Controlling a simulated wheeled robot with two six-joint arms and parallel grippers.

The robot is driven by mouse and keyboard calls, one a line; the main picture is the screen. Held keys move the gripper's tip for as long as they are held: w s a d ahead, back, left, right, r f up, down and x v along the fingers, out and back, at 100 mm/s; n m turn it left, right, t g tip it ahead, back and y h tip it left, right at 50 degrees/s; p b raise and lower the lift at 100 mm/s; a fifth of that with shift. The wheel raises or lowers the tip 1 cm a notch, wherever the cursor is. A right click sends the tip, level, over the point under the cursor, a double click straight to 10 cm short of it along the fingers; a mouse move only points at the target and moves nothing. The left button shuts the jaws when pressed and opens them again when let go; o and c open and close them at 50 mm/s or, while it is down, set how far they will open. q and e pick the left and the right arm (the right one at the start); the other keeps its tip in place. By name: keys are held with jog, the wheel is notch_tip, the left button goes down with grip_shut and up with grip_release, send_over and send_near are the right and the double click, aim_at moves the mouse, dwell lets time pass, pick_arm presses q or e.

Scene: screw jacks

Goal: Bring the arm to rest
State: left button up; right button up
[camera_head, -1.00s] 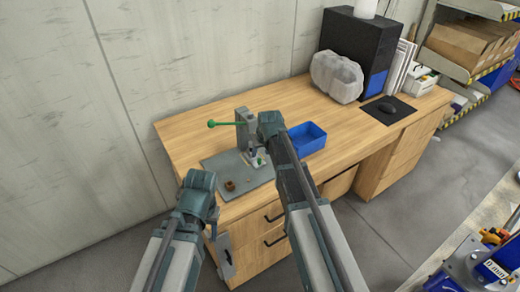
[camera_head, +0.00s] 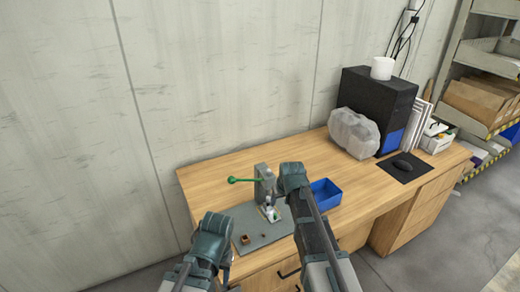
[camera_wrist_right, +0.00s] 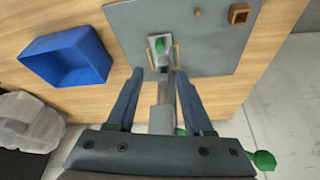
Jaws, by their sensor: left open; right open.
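My right gripper (camera_wrist_right: 159,72) is open in the right wrist view, its two fingers apart on either side of a grey bench press (camera_head: 264,186). The press has a green-knobbed lever (camera_head: 232,180) and stands on a grey mat (camera_head: 262,230). A small pale part with a green top (camera_wrist_right: 160,46) sits upright on the press base, just beyond the fingertips; I see no contact. In the head view my right wrist hides most of the right gripper. My left gripper (camera_head: 227,271) hangs at the desk's near left edge, partly hidden by its own wrist and seemingly empty.
A blue bin (camera_head: 325,193) stands right of the press. A hollow brown block (camera_wrist_right: 239,13) and a small brown piece (camera_wrist_right: 197,12) lie on the mat. A wrapped clear bundle (camera_head: 354,132) and black computer case (camera_head: 376,108) stand farther right. The wooden desk between is mostly clear.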

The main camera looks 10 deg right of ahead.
jog(key=s+a+n+g, duration=0.1)
jog(key=s+a, duration=0.2)
jog(key=s, duration=0.5)
jog(key=s+a+f+n+g+h, duration=0.1)
jog(key=s+a, duration=0.3)
jog(key=s, duration=0.5)
jog(key=s+a+g, duration=0.3)
jog(key=s+a, duration=0.1)
jog(key=s, duration=0.5)
jog(key=shift+f+n+h, duration=0.25)
jog(key=shift+n+h, duration=0.15)
